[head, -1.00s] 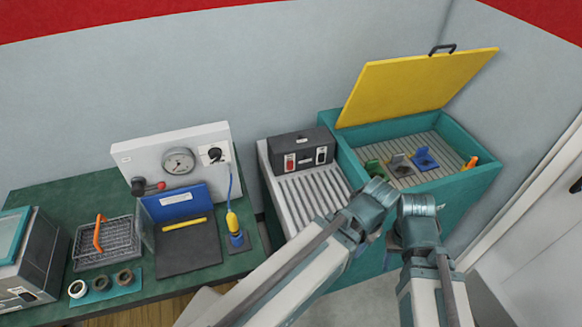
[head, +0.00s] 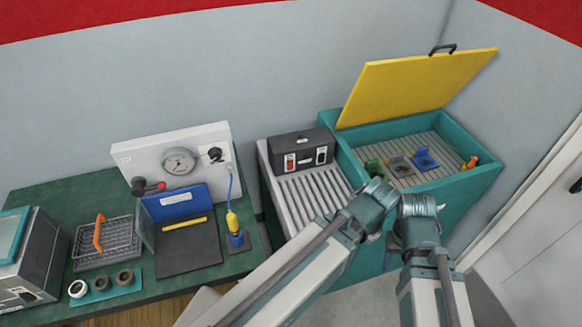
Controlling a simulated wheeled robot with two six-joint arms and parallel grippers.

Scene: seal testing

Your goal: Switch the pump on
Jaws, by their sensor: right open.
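A dark box (head: 295,143) with a red switch (head: 290,161) and a black switch (head: 321,154) stands at the back of the ribbed grey bench; it bears no readable label. I cannot tell from the picture which of these switches the pump. My right gripper (head: 391,239) is open and mostly hidden by my arm links, low in front of the teal bin, apart from the box and panel. My left gripper is not visible.
The teal bin (head: 468,185) has its yellow lid (head: 415,85) raised and holds small coloured parts. The green table (head: 65,188) carries a wire basket (head: 104,245), several rings, a blue-and-black open case (head: 187,245) and a yellow plug-like piece (head: 232,221). The ribbed bench top (head: 310,190) is clear.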

